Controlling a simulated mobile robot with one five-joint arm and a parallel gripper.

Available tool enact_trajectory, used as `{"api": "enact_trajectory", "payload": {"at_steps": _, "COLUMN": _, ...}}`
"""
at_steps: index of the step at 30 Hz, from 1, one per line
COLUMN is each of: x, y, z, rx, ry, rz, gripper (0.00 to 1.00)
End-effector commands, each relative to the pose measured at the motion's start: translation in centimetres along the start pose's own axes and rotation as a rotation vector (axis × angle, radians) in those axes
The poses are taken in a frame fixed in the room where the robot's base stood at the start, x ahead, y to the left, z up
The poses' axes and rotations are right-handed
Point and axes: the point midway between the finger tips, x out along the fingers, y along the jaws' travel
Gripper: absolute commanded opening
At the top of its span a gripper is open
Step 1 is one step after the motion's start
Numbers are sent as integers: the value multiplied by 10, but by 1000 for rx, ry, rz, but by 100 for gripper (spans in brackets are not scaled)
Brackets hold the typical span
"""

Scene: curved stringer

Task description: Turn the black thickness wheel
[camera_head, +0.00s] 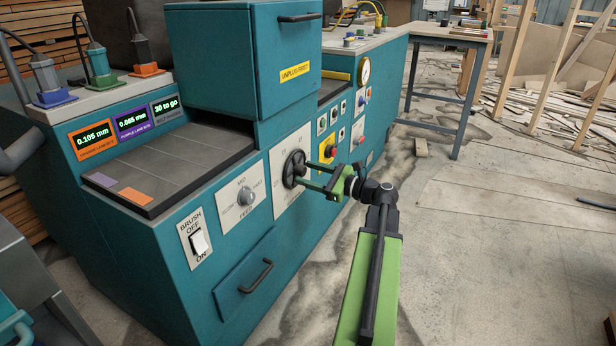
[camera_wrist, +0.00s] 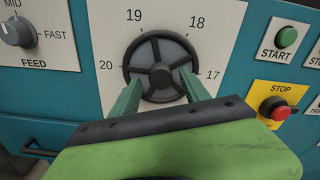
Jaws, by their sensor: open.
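The black thickness wheel (camera_head: 294,169) is a spoked ring on a white plate on the front of the teal machine. In the wrist view the wheel (camera_wrist: 160,45) has the numbers 20, 19, 18 and 17 around it. My gripper (camera_head: 309,174) is at the wheel. In the wrist view its two green fingers (camera_wrist: 163,90) are open and stand at the lower left and lower right of the rim. I cannot tell whether they touch the rim. The numbers below the wheel are hidden by my gripper.
A grey feed knob (camera_head: 246,196) is left of the wheel. A green START button (camera_wrist: 287,37) and a red STOP button (camera_wrist: 278,110) on yellow are to its right. A drawer handle (camera_head: 257,276) sticks out below. A workbench (camera_head: 452,38) stands behind; the floor to the right is open.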

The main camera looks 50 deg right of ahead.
Motion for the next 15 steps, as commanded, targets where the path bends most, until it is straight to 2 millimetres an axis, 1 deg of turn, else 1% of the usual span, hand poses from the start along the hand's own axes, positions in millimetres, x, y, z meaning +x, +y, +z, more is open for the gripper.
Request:
{"api": "enact_trajectory", "payload": {"at_steps": 2, "x": -3, "y": 0, "z": 0, "rx": 0, "ry": 0, "rz": -1, "gripper": 54}}
{"api": "enact_trajectory", "payload": {"at_steps": 5, "x": -17, "y": -1, "z": 0, "rx": 0, "ry": 1, "rz": -4, "gripper": 54}}
{"api": "enact_trajectory", "payload": {"at_steps": 8, "x": -41, "y": -1, "z": 0, "rx": 0, "ry": 1, "rz": -6, "gripper": 54}}
{"api": "enact_trajectory", "payload": {"at_steps": 15, "x": -110, "y": -1, "z": 0, "rx": 0, "ry": 2, "rz": -5, "gripper": 54}}
